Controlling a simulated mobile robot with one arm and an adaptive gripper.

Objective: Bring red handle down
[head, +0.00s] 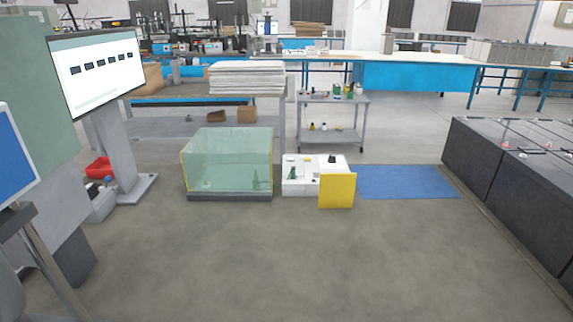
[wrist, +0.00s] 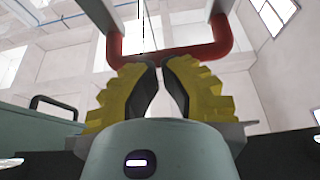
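In the wrist view, a red U-shaped handle (wrist: 222,42) hangs at the top, its crossbar running left to right. My gripper (wrist: 158,64) points up at the crossbar from below. Its two yellow ribbed fingers have dark inner pads and their tips nearly meet, with a narrow empty gap between the pads. The tips overlap the lower edge of the crossbar in the picture; I cannot tell whether they touch it. The bar runs along the closing direction and is not pinched between the fingers. Neither handle nor gripper shows in the head view.
In the head view, a screen (head: 100,68) stands close at left. A glass box (head: 228,160), a white box with a yellow panel (head: 337,190) and a blue mat (head: 405,182) lie ahead. Dark battery blocks (head: 490,165) line the right. The floor in front is clear.

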